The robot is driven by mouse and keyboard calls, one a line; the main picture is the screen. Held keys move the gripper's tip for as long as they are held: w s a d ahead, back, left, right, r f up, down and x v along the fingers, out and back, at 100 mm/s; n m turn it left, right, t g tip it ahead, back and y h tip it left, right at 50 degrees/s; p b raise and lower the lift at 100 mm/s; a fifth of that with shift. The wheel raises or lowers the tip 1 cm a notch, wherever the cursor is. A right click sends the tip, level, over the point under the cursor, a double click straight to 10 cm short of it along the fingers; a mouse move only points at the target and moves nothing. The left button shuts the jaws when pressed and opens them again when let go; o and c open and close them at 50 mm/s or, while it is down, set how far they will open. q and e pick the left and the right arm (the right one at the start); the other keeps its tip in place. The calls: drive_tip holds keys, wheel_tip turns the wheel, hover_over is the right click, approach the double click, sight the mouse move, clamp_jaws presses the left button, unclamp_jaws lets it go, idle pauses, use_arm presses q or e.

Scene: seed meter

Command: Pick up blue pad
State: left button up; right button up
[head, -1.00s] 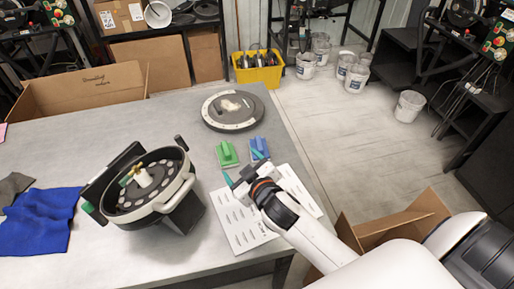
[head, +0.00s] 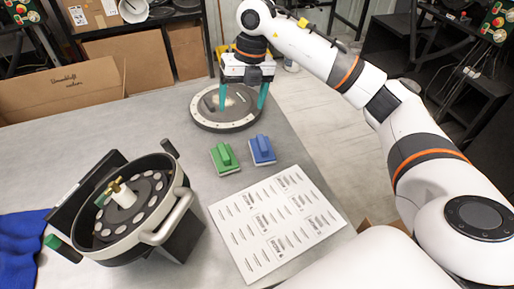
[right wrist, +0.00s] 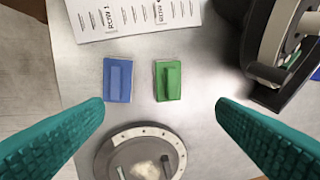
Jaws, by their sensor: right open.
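The blue pad (head: 262,150) lies on the grey table, with a raised grip on top. In the right wrist view the blue pad (right wrist: 118,80) shows left of the middle, beside the green pad (right wrist: 168,81). The green pad (head: 224,158) is just left of the blue one in the head view, a small gap apart. My right gripper (head: 236,100) has teal fingers spread wide and empty. It is above the round plate, farther back than the pads. Its fingers also frame the right wrist view (right wrist: 160,110). My left gripper is not in view.
The round grey plate (head: 227,122) lies behind the pads. A printed white sheet (head: 277,220) lies in front of them. The seed meter (head: 130,205) stands at left, with a blue cloth (head: 22,240) beyond it. The table is bare around the pads.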

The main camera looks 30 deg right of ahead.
drive_tip(key=d+r+m+h, duration=0.1)
drive_tip(key=d+r+h, duration=0.1)
drive_tip(key=d, duration=0.4)
drive_tip(key=b, duration=0.7)
hover_over(262, 142)
drive_tip(key=f, duration=1.4)
drive_tip(key=shift+w, duration=0.2)
drive_tip(key=f, duration=0.1)
drive_tip(key=f+p, duration=0.1)
drive_tip(key=f, duration=0.3)
drive_tip(key=shift+s, duration=0.25)
drive_tip(key=shift+f, duration=0.25)
drive_tip(key=c, duration=1.1)
drive_tip(key=shift+w+r, duration=0.1)
wheel_tip(262, 142, up, 10)
drive_tip(key=shift+f+b, duration=0.1)
drive_tip(key=shift+b, duration=0.25)
